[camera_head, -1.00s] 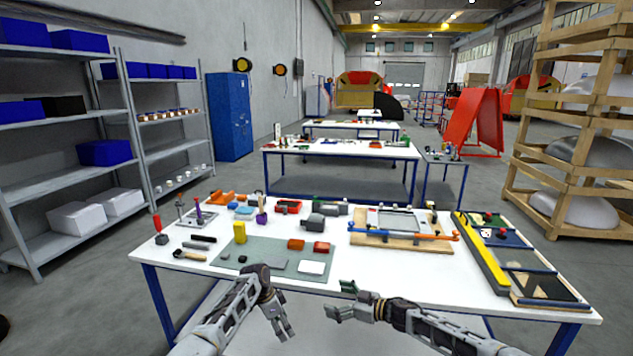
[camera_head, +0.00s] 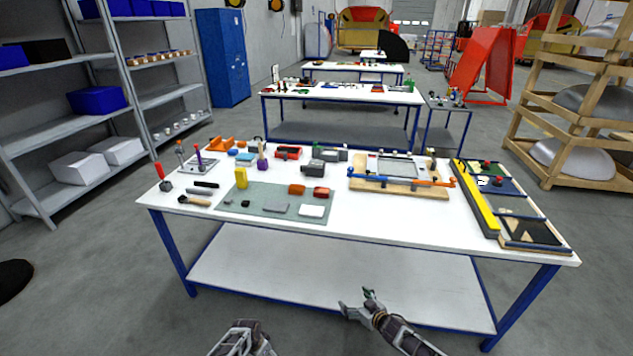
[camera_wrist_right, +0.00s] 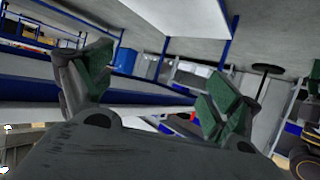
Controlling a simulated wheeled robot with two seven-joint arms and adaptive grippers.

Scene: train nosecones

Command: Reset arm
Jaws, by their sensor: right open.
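My right gripper (camera_head: 358,303) is open and empty in the head view, low in front of the table's lower shelf. In the right wrist view its two green-padded fingers (camera_wrist_right: 150,95) stand wide apart with nothing between them. My left arm (camera_head: 245,340) shows only in part at the bottom edge of the head view; its fingers are cut off. Both arms are clear of the white workbench (camera_head: 400,225), which stands in front of me with its objects on top.
The bench carries a grey-green mat (camera_head: 262,208) with small blocks, a wooden frame (camera_head: 400,187) and a yellow-edged tray (camera_head: 535,232). Its lower shelf (camera_head: 300,275) is bare. Shelving (camera_head: 100,80) stands at left and a wooden crate rack (camera_head: 560,110) at right. Floor around the bench is open.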

